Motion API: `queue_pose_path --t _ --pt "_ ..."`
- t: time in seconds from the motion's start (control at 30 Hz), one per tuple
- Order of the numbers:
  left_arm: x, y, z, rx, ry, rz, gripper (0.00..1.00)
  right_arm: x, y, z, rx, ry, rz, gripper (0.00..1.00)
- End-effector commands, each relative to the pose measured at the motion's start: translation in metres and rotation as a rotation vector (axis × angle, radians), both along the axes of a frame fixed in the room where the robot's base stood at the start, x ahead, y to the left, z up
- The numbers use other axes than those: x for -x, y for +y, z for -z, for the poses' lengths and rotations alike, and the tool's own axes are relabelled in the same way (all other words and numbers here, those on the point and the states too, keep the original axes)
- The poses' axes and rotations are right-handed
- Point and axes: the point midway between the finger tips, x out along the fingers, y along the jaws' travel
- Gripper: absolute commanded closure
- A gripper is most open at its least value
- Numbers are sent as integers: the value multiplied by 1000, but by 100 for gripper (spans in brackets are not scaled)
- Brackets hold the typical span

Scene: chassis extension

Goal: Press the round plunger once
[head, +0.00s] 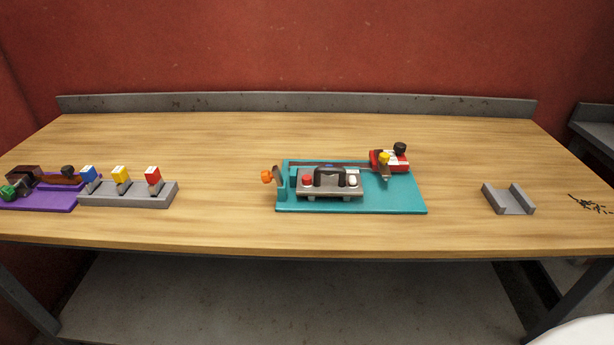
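A teal baseplate (400,204) lies near the middle of the table. On it stands a grey block (330,192) with a black handle (331,177), a round red button (307,181) and a whitish round button (352,180). An orange round knob (266,177) sticks out at the plate's left end. At its back right is a red and white part (381,160) with a black round knob (400,148) and a yellow piece (384,158). I cannot tell which of these is the round plunger. Neither of my grippers is in view.
A grey rack (130,196) with blue, yellow and red-topped pieces stands at left, beside a purple plate (45,200) bearing several parts. A grey open channel (510,201) and dark small pieces (590,204) lie at right. The wooden table between them is clear.

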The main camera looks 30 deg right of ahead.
Motion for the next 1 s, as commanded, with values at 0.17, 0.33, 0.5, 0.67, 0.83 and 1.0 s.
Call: queue_pose_path --t 0.17,0.33,0.5,0.67,0.83,1.0 --pt "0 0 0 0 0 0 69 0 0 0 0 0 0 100" --pt "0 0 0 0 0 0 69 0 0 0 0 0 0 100" --pt "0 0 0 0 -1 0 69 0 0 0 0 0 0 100" --pt "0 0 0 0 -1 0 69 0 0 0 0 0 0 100" --pt "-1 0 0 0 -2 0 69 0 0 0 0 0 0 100" --pt "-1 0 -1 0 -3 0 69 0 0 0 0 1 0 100"
